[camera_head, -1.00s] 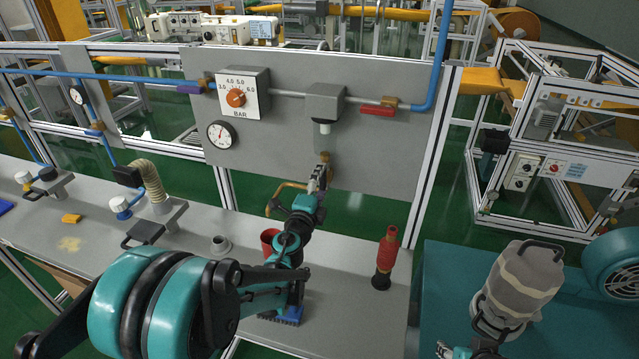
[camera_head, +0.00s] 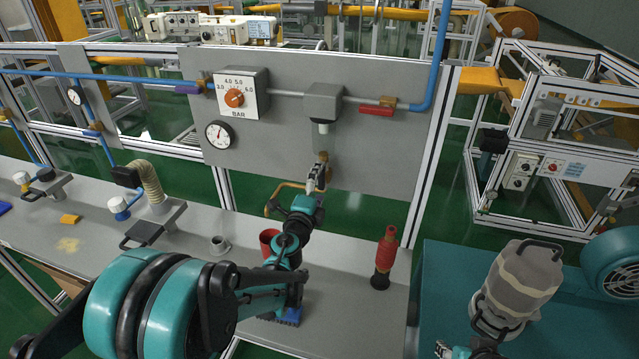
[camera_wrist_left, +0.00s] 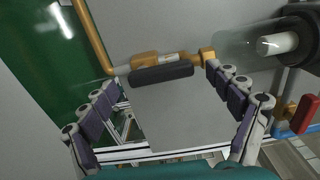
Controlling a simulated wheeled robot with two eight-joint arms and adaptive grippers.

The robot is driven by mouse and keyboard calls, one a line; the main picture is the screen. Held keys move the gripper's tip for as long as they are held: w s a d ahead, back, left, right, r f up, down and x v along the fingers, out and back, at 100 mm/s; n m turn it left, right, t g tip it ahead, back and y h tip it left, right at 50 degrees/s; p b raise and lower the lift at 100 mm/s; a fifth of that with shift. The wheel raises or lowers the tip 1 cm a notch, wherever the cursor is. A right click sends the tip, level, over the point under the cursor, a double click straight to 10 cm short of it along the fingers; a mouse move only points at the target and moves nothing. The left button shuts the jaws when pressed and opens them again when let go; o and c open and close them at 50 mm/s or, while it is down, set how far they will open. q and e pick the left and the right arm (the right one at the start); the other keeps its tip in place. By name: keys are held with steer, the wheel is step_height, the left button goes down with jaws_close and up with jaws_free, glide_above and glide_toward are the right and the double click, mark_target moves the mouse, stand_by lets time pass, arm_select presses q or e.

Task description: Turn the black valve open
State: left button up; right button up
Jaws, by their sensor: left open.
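The black valve handle (camera_wrist_left: 161,74) is a short dark bar in front of a brass fitting (camera_wrist_left: 158,60) in the left wrist view. In the head view, the brass fitting (camera_head: 323,157) shows below the grey panel's filter unit, and the handle is largely hidden by my gripper. My left gripper (camera_head: 317,178) is raised at this fitting. In the left wrist view, its fingers (camera_wrist_left: 163,80) are spread wide, one on each side of the handle, with nothing held. My right gripper (camera_head: 445,350) shows only partly at the bottom edge, and its jaws are unclear.
The grey panel (camera_head: 400,150) carries an orange pressure knob (camera_head: 235,98), a round gauge (camera_head: 219,135) and a red lever (camera_head: 376,110). A red and black nozzle (camera_head: 385,257) and a red cup (camera_head: 269,242) stand on the grey bench (camera_head: 345,300). A bent brass pipe (camera_head: 283,188) runs left of the fitting.

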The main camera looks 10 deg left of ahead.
arm_select(q)
steer(key=s, duration=1.1)
steer(key=shift+s+a, duration=0.25)
steer(key=shift+s, duration=0.1)
